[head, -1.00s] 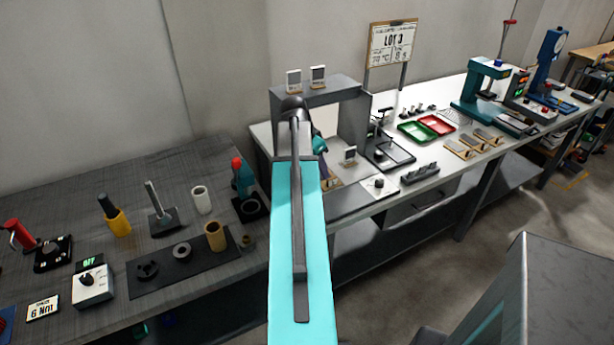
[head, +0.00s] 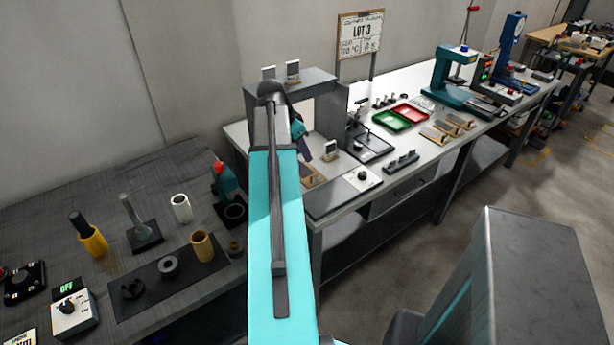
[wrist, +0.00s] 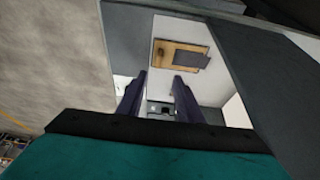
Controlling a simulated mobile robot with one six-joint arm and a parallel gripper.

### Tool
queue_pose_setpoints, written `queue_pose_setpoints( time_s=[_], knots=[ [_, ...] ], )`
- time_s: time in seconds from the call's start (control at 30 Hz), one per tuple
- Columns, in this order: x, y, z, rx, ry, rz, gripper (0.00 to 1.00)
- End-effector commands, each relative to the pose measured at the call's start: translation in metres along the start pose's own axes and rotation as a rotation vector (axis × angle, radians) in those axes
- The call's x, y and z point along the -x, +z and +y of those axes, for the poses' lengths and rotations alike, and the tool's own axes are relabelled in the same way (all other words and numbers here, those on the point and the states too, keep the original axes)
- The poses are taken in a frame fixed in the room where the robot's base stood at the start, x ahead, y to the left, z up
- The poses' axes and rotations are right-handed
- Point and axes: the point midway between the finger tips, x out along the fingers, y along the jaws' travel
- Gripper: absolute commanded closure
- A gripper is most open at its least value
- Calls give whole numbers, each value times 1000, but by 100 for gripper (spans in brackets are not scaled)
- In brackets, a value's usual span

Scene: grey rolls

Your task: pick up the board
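A small wooden board (wrist: 180,54) lies on the white bench top in the wrist view, ahead of the fingertips. A dark grey flat piece covers its right part and a small brown knob shows at its left. In the head view a tan part of the board (head: 311,180) shows under the grey frame, mostly hidden behind my arm. My gripper (wrist: 159,76) is open and empty, its two dark fingers apart and pointing toward the board. In the head view my gripper (head: 305,155) is partly hidden, inside the frame opening.
A grey frame (head: 328,115) with uprights and a top beam surrounds my wrist closely. A small upright plate (head: 330,150) stands beside the board.

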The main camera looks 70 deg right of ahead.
Motion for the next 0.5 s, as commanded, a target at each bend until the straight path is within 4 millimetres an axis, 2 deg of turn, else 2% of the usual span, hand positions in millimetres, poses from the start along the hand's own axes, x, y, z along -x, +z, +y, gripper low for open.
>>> queue_pose_setpoints(
  time_s=[0.5],
  knots=[
    [-50,1,0,1,1,-1,67]
  ],
)
